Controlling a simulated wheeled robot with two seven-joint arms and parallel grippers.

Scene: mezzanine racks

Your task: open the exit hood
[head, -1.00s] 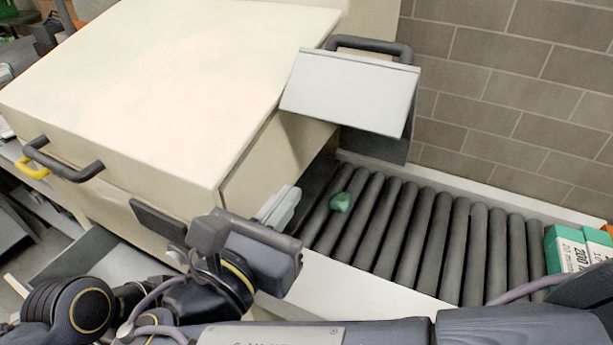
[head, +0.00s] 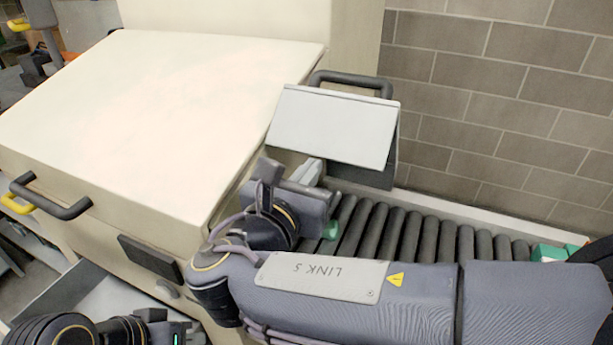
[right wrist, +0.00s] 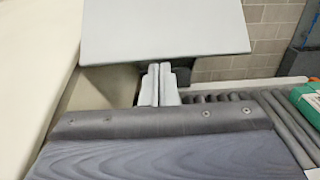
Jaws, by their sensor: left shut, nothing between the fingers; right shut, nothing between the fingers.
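The exit hood (head: 332,126) is a pale grey sloping panel on the right side of the cream machine, over the start of the roller conveyor. A dark bar handle (head: 350,82) stands behind its upper edge. My right gripper (head: 311,172) is shut and empty, just below the hood's lower left edge. In the right wrist view, its pale fingers (right wrist: 158,84) are together below the hood panel (right wrist: 165,30); I cannot tell whether they touch it. My left gripper (head: 178,331) is low at the left, partly cut off by the frame's bottom edge, beside the machine's front.
The cream machine (head: 150,110) has a large lid with a dark front handle (head: 50,198). A green piece (head: 333,229) lies on the rollers (head: 405,232) near my right wrist. Green-and-white boxes (head: 550,252) are at the far right. A brick wall (head: 500,110) stands behind.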

